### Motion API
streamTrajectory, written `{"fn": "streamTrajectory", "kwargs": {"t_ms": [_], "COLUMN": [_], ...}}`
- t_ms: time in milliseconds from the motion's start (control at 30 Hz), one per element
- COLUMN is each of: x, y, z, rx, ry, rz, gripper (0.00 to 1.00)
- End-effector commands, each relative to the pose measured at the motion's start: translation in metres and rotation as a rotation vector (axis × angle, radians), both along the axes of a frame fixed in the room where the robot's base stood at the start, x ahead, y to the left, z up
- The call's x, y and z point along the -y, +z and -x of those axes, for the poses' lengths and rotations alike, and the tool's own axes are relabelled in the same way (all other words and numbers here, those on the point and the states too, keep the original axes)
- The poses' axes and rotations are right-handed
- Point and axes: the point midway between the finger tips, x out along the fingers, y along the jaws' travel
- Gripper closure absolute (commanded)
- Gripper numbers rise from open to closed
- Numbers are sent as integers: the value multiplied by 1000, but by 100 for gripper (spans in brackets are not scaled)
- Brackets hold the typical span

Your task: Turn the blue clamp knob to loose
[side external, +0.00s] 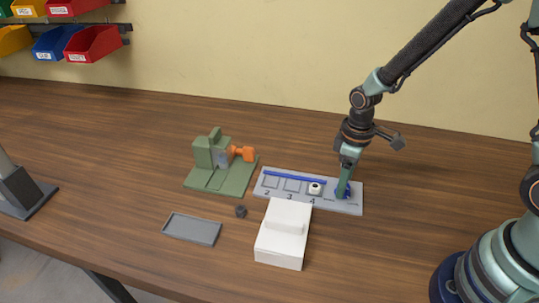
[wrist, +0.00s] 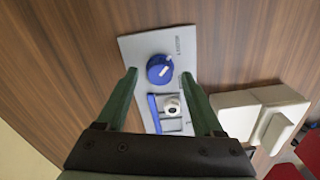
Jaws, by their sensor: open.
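The blue clamp knob (wrist: 159,69) is round and carries a short white mark. It sits at one end of a grey plate (wrist: 132,47). In the wrist view my gripper (wrist: 159,75) is open, with one green finger on each side of the knob and visible gaps to it. In the side view my gripper (side external: 344,194) points down at the right end of the plate (side external: 354,209), where the fingers hide most of the knob (side external: 349,189).
The plate has numbered square places, a blue bar (side external: 293,176) and a white round piece (side external: 315,188). A white block (side external: 281,247) stands close in front. A green fixture with an orange part (side external: 243,153), a dark small block (side external: 240,211) and a grey tray (side external: 192,229) are left.

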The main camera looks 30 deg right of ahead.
Motion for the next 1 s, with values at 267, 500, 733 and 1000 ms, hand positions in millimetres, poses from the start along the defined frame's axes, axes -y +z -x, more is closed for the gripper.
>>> {"fn": "streamTrajectory", "kwargs": {"t_ms": [267,500,733,1000], "x": [0,0,0,0], "y": [46,91,112,114], "z": [-1,-1,0,0], "rx": [8,5,1,0], "ry": [0,0,1,1], "rz": [-1,-1,0,0], "gripper": [31,31,31,31]}}
